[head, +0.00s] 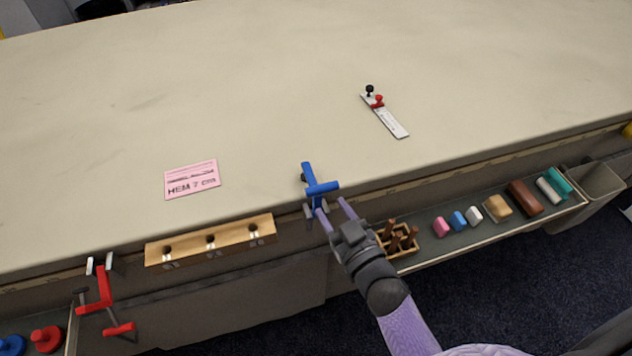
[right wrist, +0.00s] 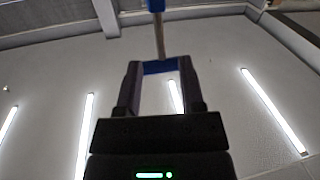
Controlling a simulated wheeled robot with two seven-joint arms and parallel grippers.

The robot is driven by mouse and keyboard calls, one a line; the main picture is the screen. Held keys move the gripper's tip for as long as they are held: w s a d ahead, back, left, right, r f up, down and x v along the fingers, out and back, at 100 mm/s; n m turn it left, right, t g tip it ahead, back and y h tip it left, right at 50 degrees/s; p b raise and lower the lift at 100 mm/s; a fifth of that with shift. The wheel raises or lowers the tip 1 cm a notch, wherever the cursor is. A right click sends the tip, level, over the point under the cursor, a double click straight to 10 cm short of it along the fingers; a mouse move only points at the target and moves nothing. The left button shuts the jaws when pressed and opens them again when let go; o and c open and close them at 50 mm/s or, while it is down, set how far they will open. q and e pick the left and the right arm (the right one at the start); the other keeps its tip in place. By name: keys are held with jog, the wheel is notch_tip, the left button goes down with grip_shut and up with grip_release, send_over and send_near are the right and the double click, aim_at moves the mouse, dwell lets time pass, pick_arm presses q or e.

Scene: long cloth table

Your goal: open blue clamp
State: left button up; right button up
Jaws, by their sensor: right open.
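The blue clamp (head: 309,173) sits on the table's front edge, with its upper arm over the cloth and its lower part hanging past the edge. My right gripper (head: 331,207) is open below the clamp's handle, reaching up from the front. In the right wrist view, a blue bar (right wrist: 160,67) of the clamp lies across the gap between the open fingertips (right wrist: 160,70), with a metal rod (right wrist: 159,38) above it. I cannot tell whether the fingers touch the bar. My left gripper is not in view.
A red clamp (head: 103,288) hangs at the left by the edge. A wooden block rail (head: 190,248) is fixed along the front. A shelf (head: 430,262) with chalks and a peg box (head: 383,240) lies right. A pink card (head: 192,179) and a small gauge (head: 392,122) lie on the table (head: 230,90).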

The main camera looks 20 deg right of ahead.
aim_at(320, 192)
jog(key=b+x, duration=0.1)
jog(key=x, duration=0.4)
jog(key=shift+w, duration=0.35)
grip_shut()
jog(key=shift+f, duration=0.1)
dwell(1.0)
